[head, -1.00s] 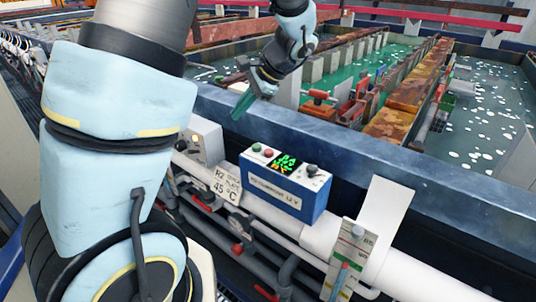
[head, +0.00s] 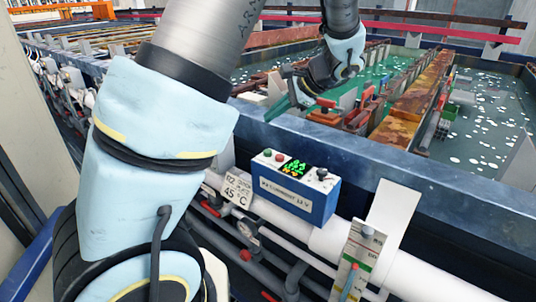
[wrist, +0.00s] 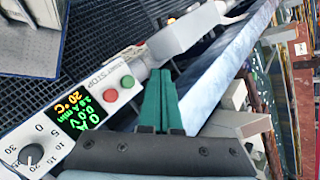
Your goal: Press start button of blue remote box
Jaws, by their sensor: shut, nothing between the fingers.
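The blue remote box (head: 296,201) sits on the rail in front of the tank wall in the head view. Its white top carries a green button (head: 267,152), a red button (head: 279,157), a lit display (head: 293,167) and a dark knob (head: 321,173). In the wrist view, the green button (wrist: 126,82) and red button (wrist: 110,95) lie just left of my gripper's tips. My gripper (head: 272,112) has green fingers that are closed together and empty. Its fingertips (wrist: 158,75) appear above the tank edge, apart from the green button.
The blue tank wall (head: 400,165) runs behind the box. A white pipe (head: 270,212) passes beneath it. A 45 °C sign (head: 237,188) stands left of the box, and a gauge plate (head: 359,258) to its right. Rusty racks (head: 418,95) stand in the green liquid.

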